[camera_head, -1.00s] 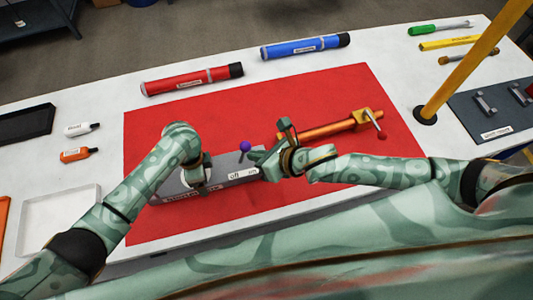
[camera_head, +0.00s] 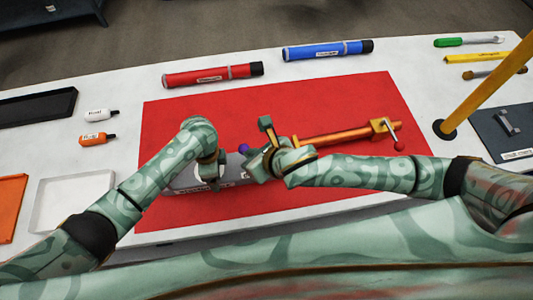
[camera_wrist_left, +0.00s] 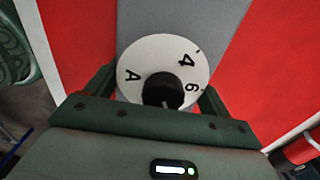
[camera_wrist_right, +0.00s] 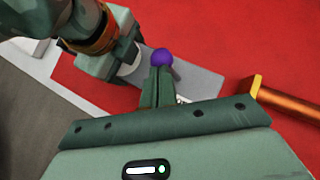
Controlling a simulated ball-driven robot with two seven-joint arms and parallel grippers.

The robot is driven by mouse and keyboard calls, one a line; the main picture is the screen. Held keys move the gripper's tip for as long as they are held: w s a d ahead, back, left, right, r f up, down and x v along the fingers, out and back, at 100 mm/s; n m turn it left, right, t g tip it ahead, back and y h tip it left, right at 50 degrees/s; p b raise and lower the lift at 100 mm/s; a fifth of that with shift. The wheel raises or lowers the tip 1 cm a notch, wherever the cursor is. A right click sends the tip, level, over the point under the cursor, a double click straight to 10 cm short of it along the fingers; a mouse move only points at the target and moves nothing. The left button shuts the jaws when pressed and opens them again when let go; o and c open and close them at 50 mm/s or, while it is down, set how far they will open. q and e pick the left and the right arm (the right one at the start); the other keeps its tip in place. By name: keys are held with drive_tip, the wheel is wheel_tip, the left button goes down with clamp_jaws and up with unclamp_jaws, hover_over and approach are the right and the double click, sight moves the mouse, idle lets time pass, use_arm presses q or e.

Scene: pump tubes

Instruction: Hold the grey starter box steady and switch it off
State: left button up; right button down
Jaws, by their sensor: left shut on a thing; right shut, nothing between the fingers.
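The grey starter box (camera_head: 232,170) lies on the red mat, partly hidden by my grippers. My left gripper (camera_head: 210,178) is shut on it, one finger on each side. In the left wrist view the box's grey top (camera_wrist_left: 190,20) carries a white dial (camera_wrist_left: 150,58) with a black knob (camera_wrist_left: 163,90) between the fingers. The switch's purple ball (camera_head: 243,148) stands above the box; it also shows in the right wrist view (camera_wrist_right: 162,57). My right gripper (camera_head: 256,160) is shut and empty, its fingertips close by the ball. I cannot tell whether they touch it. The labels are mostly hidden.
An orange tube (camera_head: 335,137) with a red-tipped handle lies right of the box. Red (camera_head: 212,75) and blue (camera_head: 328,50) pump tubes lie behind the mat (camera_head: 200,107). A yellow post (camera_head: 485,85) stands at the right. Bottles and trays are at the left.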

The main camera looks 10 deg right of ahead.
drive_tip(key=shift+s+r, duration=0.15)
drive_tip(key=shift+r, duration=0.35)
use_arm(q)
drive_tip(key=shift+w, duration=0.1)
use_arm(e)
drive_tip(key=s+v, duration=0.1)
drive_tip(key=v, duration=1.2)
drive_tip(key=shift+a+f, duration=0.3)
drive_tip(key=shift+f, duration=0.1)
drive_tip(key=shift+s, duration=0.1)
